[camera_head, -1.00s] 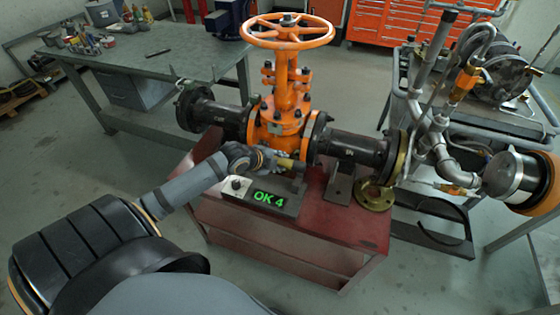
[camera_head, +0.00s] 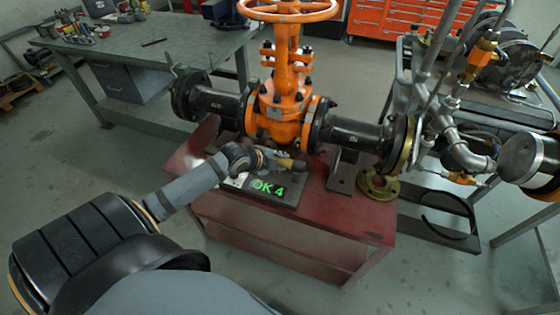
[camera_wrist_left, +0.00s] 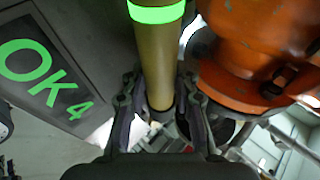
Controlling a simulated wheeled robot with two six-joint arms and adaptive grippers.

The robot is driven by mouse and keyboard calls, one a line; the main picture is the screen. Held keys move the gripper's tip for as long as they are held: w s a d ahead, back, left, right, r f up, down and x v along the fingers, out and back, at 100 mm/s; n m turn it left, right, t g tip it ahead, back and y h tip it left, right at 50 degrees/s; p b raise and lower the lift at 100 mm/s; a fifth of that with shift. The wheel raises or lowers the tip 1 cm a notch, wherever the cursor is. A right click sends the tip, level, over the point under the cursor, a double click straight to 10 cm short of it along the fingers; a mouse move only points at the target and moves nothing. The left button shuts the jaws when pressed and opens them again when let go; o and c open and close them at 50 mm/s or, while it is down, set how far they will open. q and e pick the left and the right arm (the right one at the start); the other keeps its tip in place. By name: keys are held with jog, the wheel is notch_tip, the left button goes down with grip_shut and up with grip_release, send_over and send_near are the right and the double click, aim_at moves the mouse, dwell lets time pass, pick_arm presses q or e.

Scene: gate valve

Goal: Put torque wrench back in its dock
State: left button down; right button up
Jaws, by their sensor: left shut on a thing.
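The torque wrench (camera_wrist_left: 158,60) shows in the left wrist view as a tan-brass cylinder with a bright green band. My left gripper (camera_wrist_left: 160,112) has a finger on each side of it and is shut on it. In the head view only a short tan end of the wrench (camera_head: 292,165) sticks out to the right of my left gripper (camera_head: 272,162). The dock (camera_head: 283,198) is a dark grey block on the red stand, with a green "OK 4" display. The gripper is just above and behind this display; I cannot tell whether the wrench touches the dock. My right gripper is not in view.
The orange gate valve (camera_head: 283,100) with black flanged pipes stands right behind the gripper, and its body is close in the wrist view. A brass flange (camera_head: 378,187) lies on the red stand (camera_head: 350,222) at right. The stand's front right is clear.

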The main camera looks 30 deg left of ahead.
pick_arm(q)
jog(key=shift+r, duration=0.15)
jog(key=c, duration=1)
grip_release()
jog(key=shift+o, duration=0.2)
jog(key=shift+f, duration=0.2)
jog(key=shift+r, duration=0.1)
